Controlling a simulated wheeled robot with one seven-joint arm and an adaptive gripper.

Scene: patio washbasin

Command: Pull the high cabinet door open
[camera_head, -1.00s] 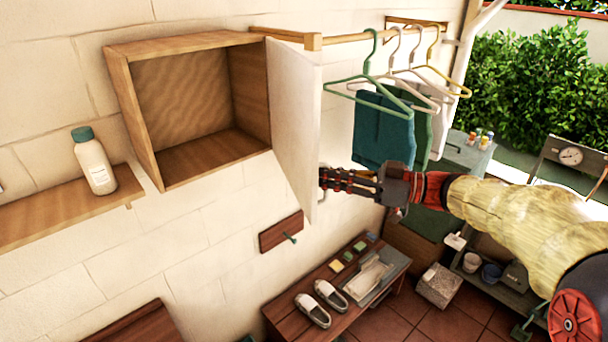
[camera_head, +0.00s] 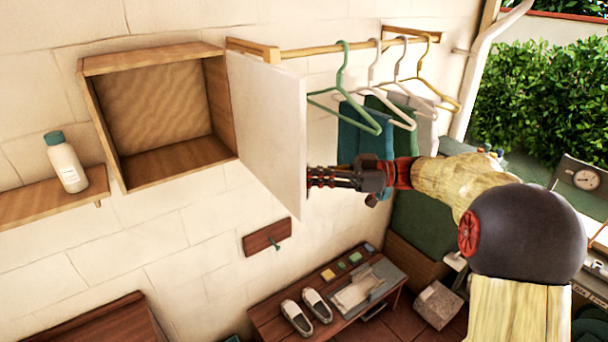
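The high cabinet (camera_head: 160,168) is an open-fronted wooden box on the tiled wall, and it is empty inside. Its white door (camera_head: 268,135) is hinged at the cabinet's right side and stands swung wide open to the right. My gripper (camera_head: 318,177) is at the door's free edge, low on its right side. The fingertips are partly hidden behind that edge, and the door's handle is hidden. I cannot tell whether the fingers are closed on anything.
A shelf (camera_head: 30,205) with a white bottle (camera_head: 66,164) is left of the cabinet. A rail (camera_head: 350,42) with several hangers and cloths is right of the door. Below are a small wall hook board (camera_head: 267,237) and a bench (camera_head: 270,313) with shoes.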

